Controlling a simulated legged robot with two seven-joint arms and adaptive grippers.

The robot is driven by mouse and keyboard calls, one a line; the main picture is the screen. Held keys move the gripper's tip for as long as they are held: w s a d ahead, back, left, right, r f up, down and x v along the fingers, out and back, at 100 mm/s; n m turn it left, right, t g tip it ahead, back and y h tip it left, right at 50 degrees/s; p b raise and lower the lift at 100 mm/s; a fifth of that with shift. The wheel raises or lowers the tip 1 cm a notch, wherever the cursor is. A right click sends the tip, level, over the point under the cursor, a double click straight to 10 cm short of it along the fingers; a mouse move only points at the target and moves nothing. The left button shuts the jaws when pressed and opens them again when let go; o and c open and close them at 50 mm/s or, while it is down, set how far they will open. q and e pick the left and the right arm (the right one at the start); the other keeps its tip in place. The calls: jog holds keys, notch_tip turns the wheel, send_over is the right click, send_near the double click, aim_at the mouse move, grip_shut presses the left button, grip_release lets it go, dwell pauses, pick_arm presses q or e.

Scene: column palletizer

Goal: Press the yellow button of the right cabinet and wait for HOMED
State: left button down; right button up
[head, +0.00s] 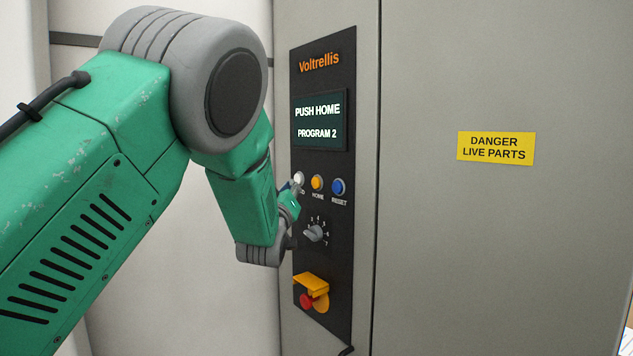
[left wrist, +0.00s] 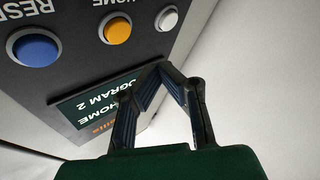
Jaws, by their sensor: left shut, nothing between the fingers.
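The yellow button (head: 317,182), labelled HOME, is in the middle of a row of three on the dark control panel (head: 338,262) of the grey cabinet (head: 450,250). It also shows in the left wrist view (left wrist: 115,28). The cabinet's display (head: 319,121) reads PUSH HOME, PROGRAM 2. My left gripper (head: 297,184) is in front of the panel beside the white button, left of the yellow one. In the left wrist view its fingertips (left wrist: 158,70) meet, with nothing between them, apart from the yellow button in the picture. My right gripper is not in view.
A white button (head: 299,178) and a blue RESET button (head: 338,187) flank the yellow one. Below are a rotary selector (head: 314,233) and a red button (head: 306,301) with a yellow guard (head: 311,283). A yellow danger sign (head: 495,148) is on the cabinet at right.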

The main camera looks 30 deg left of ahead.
aim_at(316, 183)
pick_arm(q)
jog(key=w, duration=0.1)
jog(key=w+d, duration=0.1)
jog(key=w, duration=0.2)
jog(key=shift+d, duration=0.3)
jog(key=shift+a, duration=0.15)
dwell(0.4)
dwell(0.7)
jog(key=shift+w+d, duration=0.25)
jog(key=shift+w, duration=0.05)
